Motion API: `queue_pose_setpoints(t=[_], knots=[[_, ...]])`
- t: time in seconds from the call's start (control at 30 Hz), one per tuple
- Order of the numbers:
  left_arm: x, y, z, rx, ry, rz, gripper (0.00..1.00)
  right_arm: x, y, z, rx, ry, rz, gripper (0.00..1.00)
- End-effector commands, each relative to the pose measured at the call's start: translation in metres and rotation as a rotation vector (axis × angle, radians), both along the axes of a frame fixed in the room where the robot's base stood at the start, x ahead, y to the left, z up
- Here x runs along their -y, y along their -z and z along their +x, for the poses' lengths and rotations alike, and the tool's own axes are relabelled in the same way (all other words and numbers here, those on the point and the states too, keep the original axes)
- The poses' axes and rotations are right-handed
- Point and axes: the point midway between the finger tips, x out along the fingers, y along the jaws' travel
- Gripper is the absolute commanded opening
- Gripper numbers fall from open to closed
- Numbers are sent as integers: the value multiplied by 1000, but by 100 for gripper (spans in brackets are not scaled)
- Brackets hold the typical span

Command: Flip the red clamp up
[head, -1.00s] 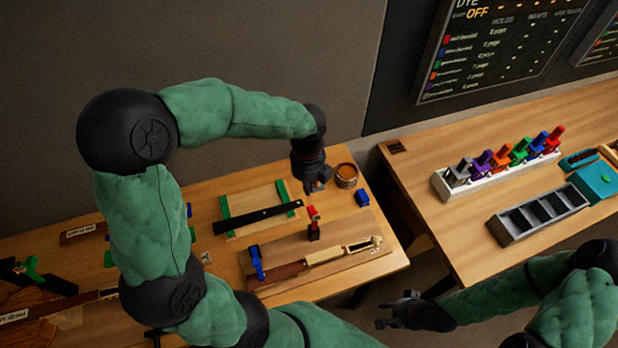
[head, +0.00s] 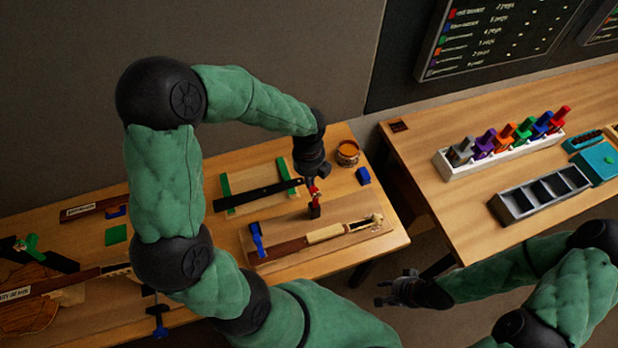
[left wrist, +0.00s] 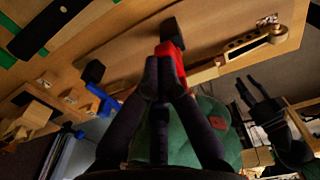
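The red clamp (head: 315,197) has a red upper part on a dark block and stands on the board behind the violin neck. My left gripper (head: 313,183) is directly above it, pointing down. In the left wrist view the left fingertips (left wrist: 159,66) are together, right against the red part of the clamp (left wrist: 172,52). The fingers hide some of it, and I see nothing clearly pinched between them. My right gripper (head: 383,292) is empty with its fingers apart, off the front of the bench and far from the clamp.
A blue clamp (head: 257,240) stands at the left end of the violin neck (head: 325,234). A brown pot (head: 347,153) and a blue block (head: 363,175) are behind on the right. A rack of coloured clamps (head: 487,160) stands on the right table. A gap separates the tables.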

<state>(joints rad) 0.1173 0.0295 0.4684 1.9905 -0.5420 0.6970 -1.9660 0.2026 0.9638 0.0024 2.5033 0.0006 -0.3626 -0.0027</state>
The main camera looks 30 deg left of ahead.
Motion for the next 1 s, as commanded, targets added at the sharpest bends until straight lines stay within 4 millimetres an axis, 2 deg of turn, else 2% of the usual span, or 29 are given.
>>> queue_pose_setpoints(t=[0.43, 0.6, 1.0], knots=[[-10, 3, 8, -74, -2, -83, 0, 0, -39, 0, 0, 0, 0, 40], [-15, 11, 13, -74, 0, -85, 0, 0, -39, 0, 0, 0, 0, 40], [-14, 11, 12, -75, 1, -86, 0, 0, -38, 0, 0, 0, 0, 40]])
